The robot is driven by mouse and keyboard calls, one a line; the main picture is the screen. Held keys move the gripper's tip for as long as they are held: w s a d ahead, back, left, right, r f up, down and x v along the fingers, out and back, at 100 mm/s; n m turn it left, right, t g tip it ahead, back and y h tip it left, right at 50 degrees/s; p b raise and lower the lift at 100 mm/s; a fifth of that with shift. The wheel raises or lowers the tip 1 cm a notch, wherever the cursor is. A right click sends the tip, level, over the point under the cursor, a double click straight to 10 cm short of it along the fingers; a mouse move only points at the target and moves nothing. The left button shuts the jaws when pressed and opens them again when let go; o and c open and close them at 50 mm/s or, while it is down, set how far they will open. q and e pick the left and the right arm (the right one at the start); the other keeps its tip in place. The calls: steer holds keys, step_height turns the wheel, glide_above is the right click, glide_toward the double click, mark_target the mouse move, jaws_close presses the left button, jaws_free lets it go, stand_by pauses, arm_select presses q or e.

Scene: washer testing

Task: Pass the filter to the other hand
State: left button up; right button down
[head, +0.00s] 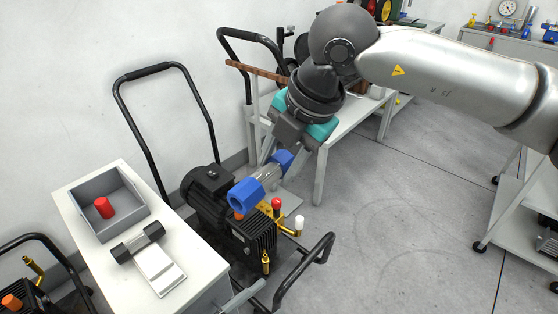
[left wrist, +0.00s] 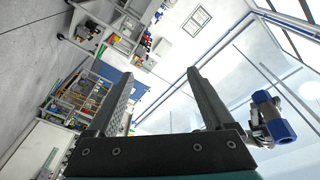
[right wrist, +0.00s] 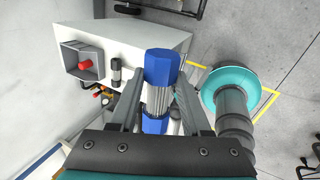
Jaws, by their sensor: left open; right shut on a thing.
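The filter, with blue ends and a clear ribbed middle, shows in the head view (head: 247,195) in the air above the black pump. My right gripper (head: 276,160) is shut on its middle. In the right wrist view the filter (right wrist: 162,68) sits between the two fingers, its blue ends sticking out. My left gripper (left wrist: 160,78) is open and empty in the left wrist view. The filter (left wrist: 272,118) shows there beyond the right finger, outside the jaws. I cannot clearly make out the left gripper in the head view.
A black pump (head: 208,188) on a trolley stands below the filter. A white table (head: 85,180) at left bears a grey bin (head: 128,192) with a red part, and a dark-ended filter-like part (head: 138,243). Open floor lies at right.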

arm_select(q)
steer(key=s+a+f+n+g+y, duration=0.2)
steer(key=s+a+f+y, duration=0.45)
steer(key=a+f, duration=0.35)
steer(key=s+a+f+n+g+y, duration=0.25)
steer(key=s+a+f+y, duration=0.4)
steer(key=f, duration=0.65)
steer(key=s+a+f+n+g+y, duration=0.1)
steer(key=s+a+f+n+g, duration=0.2)
steer(key=n, duration=0.9)
steer(key=s+f+g, duration=0.3)
steer(key=s+f, duration=0.2)
steer(key=s, duration=0.1)
steer(key=shift+s+f+n+y, duration=0.3)
steer(key=shift+f+n, duration=0.05)
